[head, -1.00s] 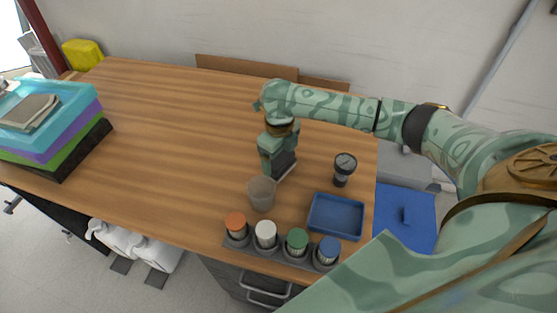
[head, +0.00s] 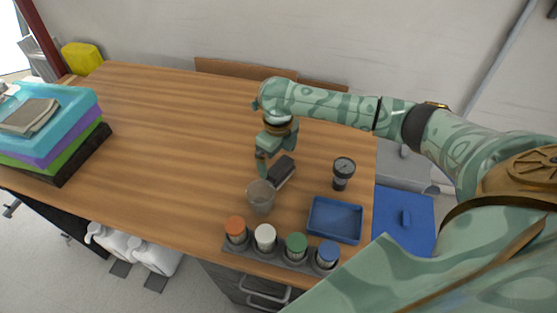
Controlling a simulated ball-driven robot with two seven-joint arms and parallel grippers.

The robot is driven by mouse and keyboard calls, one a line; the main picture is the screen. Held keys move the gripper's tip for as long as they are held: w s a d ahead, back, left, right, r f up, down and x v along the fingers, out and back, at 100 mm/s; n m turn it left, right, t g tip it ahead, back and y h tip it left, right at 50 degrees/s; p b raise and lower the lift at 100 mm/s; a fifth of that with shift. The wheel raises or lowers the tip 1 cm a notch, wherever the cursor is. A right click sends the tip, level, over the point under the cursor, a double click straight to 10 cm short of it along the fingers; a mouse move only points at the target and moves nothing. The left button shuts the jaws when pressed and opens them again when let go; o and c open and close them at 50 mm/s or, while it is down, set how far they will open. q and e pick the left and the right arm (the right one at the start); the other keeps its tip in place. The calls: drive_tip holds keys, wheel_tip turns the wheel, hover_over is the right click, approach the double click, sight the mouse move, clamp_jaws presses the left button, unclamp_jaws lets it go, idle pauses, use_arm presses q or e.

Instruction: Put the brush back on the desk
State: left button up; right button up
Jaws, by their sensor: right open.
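The brush (head: 281,172), a small block with a dark side and a lighter grey top, is on the wooden desk (head: 170,130) right of the middle. My right gripper (head: 272,162) points down over the brush's far left end and is open. One finger shows on the brush's left side; the other is hard to make out. Whether a finger still touches the brush I cannot tell. My left gripper is out of view.
A clear cup (head: 261,196) stands close in front of the brush. A gauge (head: 343,172) and a blue tray (head: 335,219) are to the right. A rack (head: 280,259) of capped jars lines the front edge. Stacked coloured trays (head: 62,130) sit far left. The desk's left middle is clear.

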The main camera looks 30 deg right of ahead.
sight(278, 165)
wheel_tip(278, 165, up, 9)
drive_tip(key=p, duration=0.2)
drive_tip(key=shift+p, duration=0.35)
drive_tip(key=shift+f, duration=0.1)
